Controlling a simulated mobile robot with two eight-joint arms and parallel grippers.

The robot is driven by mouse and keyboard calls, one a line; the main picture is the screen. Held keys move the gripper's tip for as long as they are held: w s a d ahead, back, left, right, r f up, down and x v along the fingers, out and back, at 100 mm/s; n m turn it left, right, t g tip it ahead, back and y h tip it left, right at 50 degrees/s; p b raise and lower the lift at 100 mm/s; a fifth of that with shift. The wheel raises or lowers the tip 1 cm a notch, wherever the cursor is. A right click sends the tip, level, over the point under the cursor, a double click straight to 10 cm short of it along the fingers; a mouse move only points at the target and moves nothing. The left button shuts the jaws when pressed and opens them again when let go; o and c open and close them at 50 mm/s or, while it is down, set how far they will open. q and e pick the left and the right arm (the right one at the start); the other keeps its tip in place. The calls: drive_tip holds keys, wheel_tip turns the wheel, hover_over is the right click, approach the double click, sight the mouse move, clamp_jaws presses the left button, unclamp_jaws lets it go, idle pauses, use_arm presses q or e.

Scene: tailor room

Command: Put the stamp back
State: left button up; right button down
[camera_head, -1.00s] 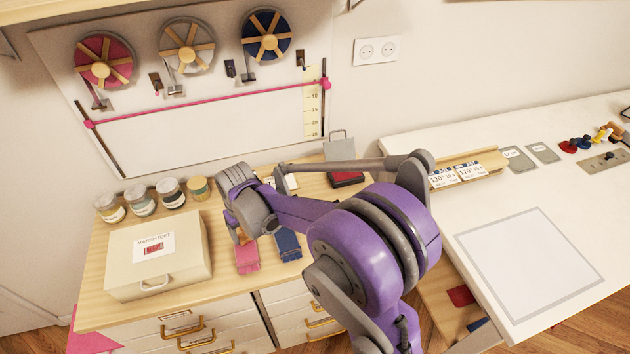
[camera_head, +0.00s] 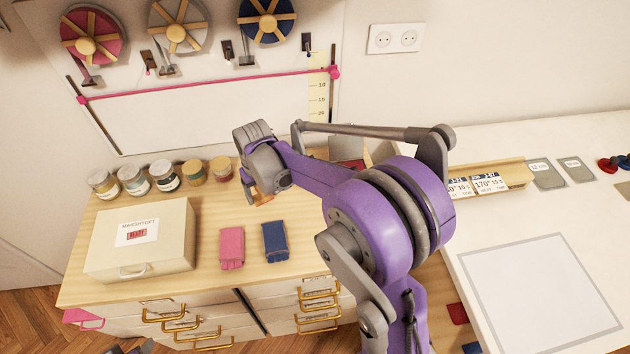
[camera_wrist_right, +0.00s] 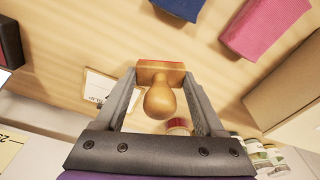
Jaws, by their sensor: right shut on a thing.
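The wooden stamp (camera_wrist_right: 160,100), with a round knob handle and a red edge on its block, is between the fingers of my right gripper (camera_wrist_right: 160,78) in the right wrist view. The gripper is shut on it. In the head view my right gripper (camera_head: 262,190) hangs over the wooden cabinet top, behind the folded cloths, with a bit of the stamp (camera_head: 262,197) showing below it. A dark red ink pad box (camera_head: 352,164) is mostly hidden behind my right arm; a dark red box edge (camera_wrist_right: 8,45) shows at the left of the wrist view.
A cream box (camera_head: 140,250) with a red READY mark stands at the left. Pink (camera_head: 232,247) and blue (camera_head: 275,242) folded cloths lie in front. Several jars (camera_head: 163,175) line the back. A white table (camera_head: 590,150) stands right. Bare wood shows between jars and cloths.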

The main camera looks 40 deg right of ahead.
drive_tip(key=d, duration=0.3)
drive_tip(key=d+r+m+b, duration=0.1)
drive_tip(key=d, duration=0.2)
drive_tip(key=d+m, duration=0.1)
drive_tip(key=d, duration=0.2)
drive_tip(key=shift+s+r, duration=0.1)
drive_tip(key=shift+r, duration=0.2)
drive_tip(key=s+d+r+m+b, duration=0.1)
drive_tip(key=d+r+m+b, duration=0.15)
drive_tip(key=d, duration=0.55)
drive_tip(key=shift+h, duration=0.3)
wheel_tip(320, 180, down, 9)
drive_tip(key=shift+r+p, duration=0.2)
drive_tip(key=shift+p, duration=0.1)
use_arm(q)
drive_tip(key=shift+g, duration=0.3)
drive_tip(key=s+f, duration=0.1)
drive_tip(key=f, duration=0.2)
drive_tip(key=s+f, duration=0.1)
drive_tip(key=f, duration=0.1)
drive_tip(key=shift+s+d, duration=0.35)
drive_tip(key=shift+f, duration=0.1)
use_arm(e)
drive_tip(key=shift+f, duration=0.1)
